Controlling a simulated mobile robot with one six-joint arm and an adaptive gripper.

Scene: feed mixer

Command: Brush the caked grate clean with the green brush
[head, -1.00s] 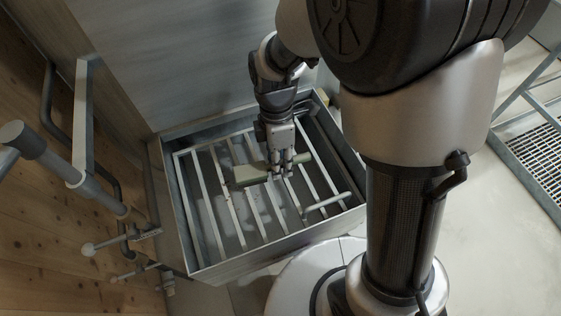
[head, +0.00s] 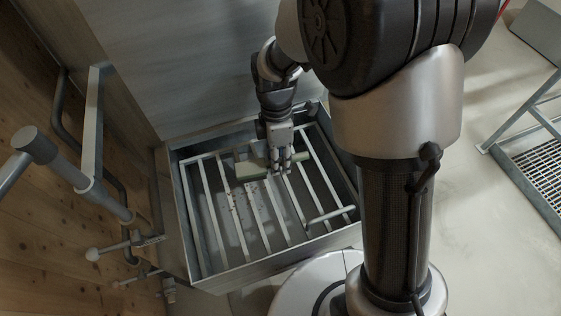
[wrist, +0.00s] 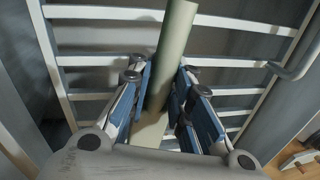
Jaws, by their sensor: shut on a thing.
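The grate (head: 208,206) is a frame of pale metal bars in an open metal box. Specks and pale patches of residue show on several bars at its middle left. My gripper (head: 281,168) is over the bars toward the back of the box, shut on the green brush (head: 255,171). The brush lies sideways across the bars, its block to the left of my fingers and its handle to the right. In the wrist view the pale green handle (wrist: 174,52) runs between my blue-padded fingers (wrist: 160,95). Whether the bristles touch the bars is hidden.
The box's metal rim (head: 187,237) surrounds the grate, with a grey panel behind it. A bent handle (head: 330,215) rises at the grate's right side. Pipes and a valve (head: 93,254) stand at the left by a wooden wall. A mesh step (head: 545,165) is at the right.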

